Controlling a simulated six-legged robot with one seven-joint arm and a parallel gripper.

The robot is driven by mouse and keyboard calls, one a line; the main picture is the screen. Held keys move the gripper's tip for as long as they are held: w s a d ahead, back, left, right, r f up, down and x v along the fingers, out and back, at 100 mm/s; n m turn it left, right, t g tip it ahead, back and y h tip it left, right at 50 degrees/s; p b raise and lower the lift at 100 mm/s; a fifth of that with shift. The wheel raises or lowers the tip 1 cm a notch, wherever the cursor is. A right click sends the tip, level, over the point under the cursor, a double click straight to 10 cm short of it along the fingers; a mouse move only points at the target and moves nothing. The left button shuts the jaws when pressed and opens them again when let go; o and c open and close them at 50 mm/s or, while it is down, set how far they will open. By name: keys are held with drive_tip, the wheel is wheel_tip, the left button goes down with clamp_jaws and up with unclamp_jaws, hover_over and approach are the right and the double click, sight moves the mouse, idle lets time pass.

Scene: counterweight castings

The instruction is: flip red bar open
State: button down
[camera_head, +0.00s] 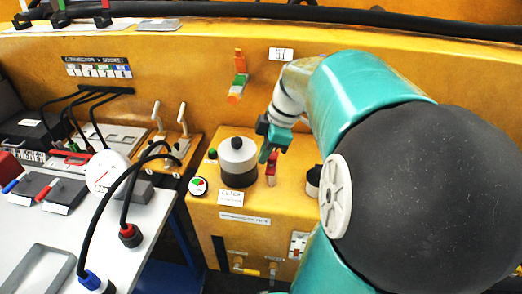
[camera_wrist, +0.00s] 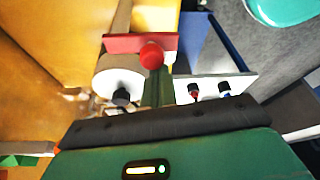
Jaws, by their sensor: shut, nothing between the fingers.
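The red bar (camera_wrist: 120,43) shows at the top middle of the wrist view, with a round red knob (camera_wrist: 151,55) on it. In the head view a small red piece (camera_head: 271,168) stands on the yellow cabinet just below my gripper; it appears to be the same bar. My gripper (camera_head: 266,154) is shut, with its green fingers pointing down beside the red piece. In the wrist view my fingers (camera_wrist: 158,87) lie together and overlap the area just under the knob. I cannot tell whether they touch it.
A white and grey cylinder with a black knob (camera_head: 238,160) stands left of my gripper. A dark-topped post (camera_head: 313,180) is to its right, partly behind my arm. Two upright levers (camera_head: 168,122) and a table with cables (camera_head: 140,215) are further left. The yellow wall rises behind.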

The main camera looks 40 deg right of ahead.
drive_tip(key=shift+s+d, duration=0.1)
drive_tip(key=shift+s, duration=0.15)
idle(0.5)
drive_tip(key=w+a, duration=0.3)
drive_tip(key=a, duration=0.1)
drive_tip(key=v, duration=1)
drive_tip(key=shift+s+d, duration=0.25)
drive_tip(key=shift+d, duration=0.15)
